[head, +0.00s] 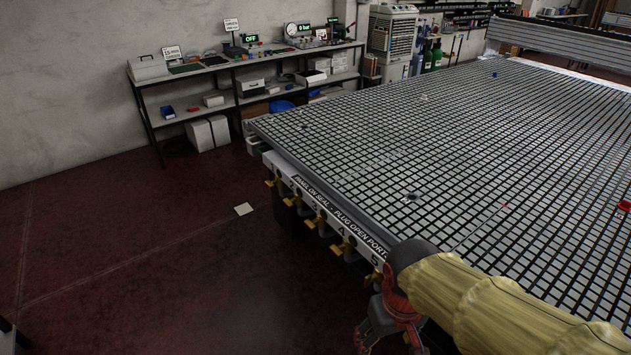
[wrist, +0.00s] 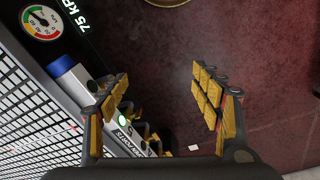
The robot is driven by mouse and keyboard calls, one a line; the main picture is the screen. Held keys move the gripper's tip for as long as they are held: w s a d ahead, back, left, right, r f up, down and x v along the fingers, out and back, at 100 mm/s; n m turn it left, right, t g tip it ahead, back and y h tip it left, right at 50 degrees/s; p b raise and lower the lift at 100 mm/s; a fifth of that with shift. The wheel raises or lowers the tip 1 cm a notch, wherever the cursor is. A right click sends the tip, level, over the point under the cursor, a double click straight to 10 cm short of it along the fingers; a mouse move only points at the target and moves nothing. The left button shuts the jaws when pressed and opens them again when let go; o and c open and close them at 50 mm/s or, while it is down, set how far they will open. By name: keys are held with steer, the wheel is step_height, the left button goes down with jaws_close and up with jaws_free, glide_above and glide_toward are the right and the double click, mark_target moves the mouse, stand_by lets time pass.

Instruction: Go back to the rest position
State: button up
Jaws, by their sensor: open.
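My gripper (wrist: 160,95) is open in the wrist view, with its yellow-padded fingers apart and nothing between them but the dark red floor below. In the head view my gripper (head: 385,335) hangs at the bottom, beside the near edge of the vacuum grid table (head: 400,130), partly cut off by the frame. My arm in a yellow sleeve reaches in from the lower right, over the table's corner.
A row of yellow valves (head: 325,227) sticks out from the table's front edge. A pressure gauge (wrist: 42,22) and a blue-capped cylinder (wrist: 72,78) show in the wrist view. A workbench (head: 240,70) stands against the wall.

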steer(key=s+d+r+m+t, duration=0.1)
steer(key=d+r+t, duration=0.1)
steer(key=r, duration=0.3)
steer(key=s+d+r+m+t, duration=0.1)
steer(key=s+d+r+t, duration=0.1)
steer(key=r, duration=0.3)
steer(key=shift+s+d+r+m+t, duration=0.25)
steer(key=shift+d+r+m+t, duration=0.05)
steer(key=shift+d+r, duration=0.15)
